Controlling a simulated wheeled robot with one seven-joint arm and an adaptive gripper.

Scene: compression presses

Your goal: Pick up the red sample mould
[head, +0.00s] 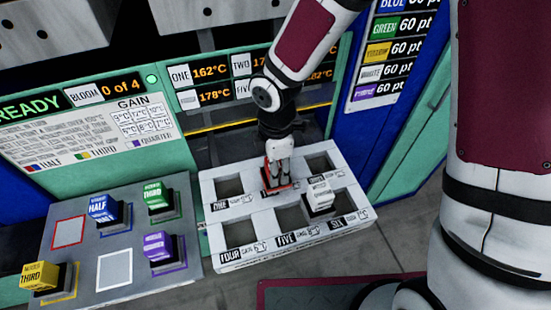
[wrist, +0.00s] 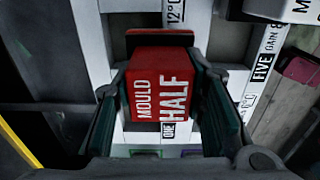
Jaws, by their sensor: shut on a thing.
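The red sample mould (head: 271,176), marked "MOULD HALF", is mostly hidden behind my gripper (head: 281,165) in the head view. My gripper points down over the back row of the white tray (head: 230,264). In the wrist view the red mould (wrist: 162,88) fills the space between the two fingers of my gripper (wrist: 168,110), which is shut on it. A dark red rim shows at its far end. Label strips of the tray, one reading "ONE", show around it. I cannot tell whether its base touches the tray.
A white mould (head: 319,195) stands in the tray's front right. Left, a grey plate (head: 170,285) holds blue (head: 101,208), green (head: 157,194), yellow (head: 40,276) and purple (head: 158,246) moulds. Its red-outlined (head: 70,231) and white-outlined (head: 114,270) squares are empty. A press panel (head: 90,120) stands behind.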

